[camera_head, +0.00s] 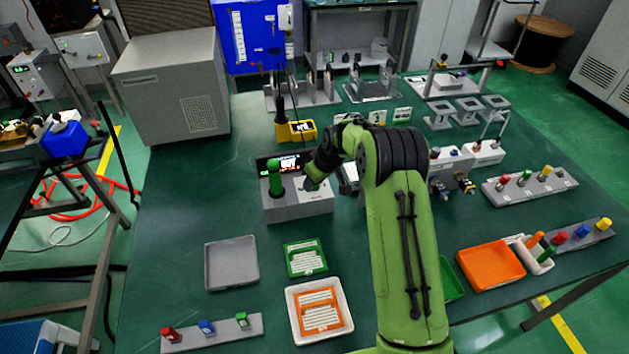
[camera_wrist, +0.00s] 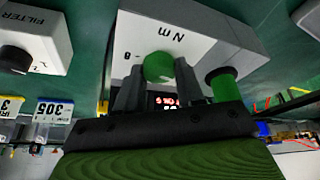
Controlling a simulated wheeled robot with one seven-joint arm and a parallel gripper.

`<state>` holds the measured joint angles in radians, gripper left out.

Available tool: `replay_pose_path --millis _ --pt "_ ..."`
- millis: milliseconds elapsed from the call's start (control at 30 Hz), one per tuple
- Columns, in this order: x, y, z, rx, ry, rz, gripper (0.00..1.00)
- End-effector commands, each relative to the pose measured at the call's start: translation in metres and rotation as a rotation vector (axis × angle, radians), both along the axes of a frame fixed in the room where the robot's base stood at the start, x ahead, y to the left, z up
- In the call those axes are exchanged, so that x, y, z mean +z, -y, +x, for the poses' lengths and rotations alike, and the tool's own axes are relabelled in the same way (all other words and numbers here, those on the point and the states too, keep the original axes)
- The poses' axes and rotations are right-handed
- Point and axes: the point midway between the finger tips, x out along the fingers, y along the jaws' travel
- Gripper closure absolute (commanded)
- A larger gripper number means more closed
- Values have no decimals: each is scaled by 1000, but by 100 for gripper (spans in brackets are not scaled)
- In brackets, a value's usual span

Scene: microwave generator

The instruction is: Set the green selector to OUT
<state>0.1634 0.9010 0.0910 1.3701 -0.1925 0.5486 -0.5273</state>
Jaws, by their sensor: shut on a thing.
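The green selector (camera_wrist: 158,66) is a round green knob on a light grey instrument box (camera_wrist: 200,38). It sits between the two dark fingers of my gripper (camera_wrist: 157,82), which is shut on it. In the head view, my gripper (camera_head: 313,181) reaches the right part of the same box (camera_head: 298,206) and hides the selector. The panel shows upside down in the wrist view, with dark letters like "N m" and a small mark near the knob. I cannot read OUT or tell the selector's setting.
A taller green post (camera_head: 274,177) stands on the box close to my gripper; it also shows in the wrist view (camera_wrist: 223,85). A lit display (camera_head: 289,163) is behind. A white box with a black knob (camera_wrist: 16,60) is nearby. A grey tray (camera_head: 232,263) lies in front.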

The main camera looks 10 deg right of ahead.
Motion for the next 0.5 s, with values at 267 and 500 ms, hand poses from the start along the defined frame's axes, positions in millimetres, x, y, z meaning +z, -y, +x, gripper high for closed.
replay_pose_path --millis 267,500 --pt "0 0 1 50 2 1 93" --pt "0 0 1 54 1 0 93"
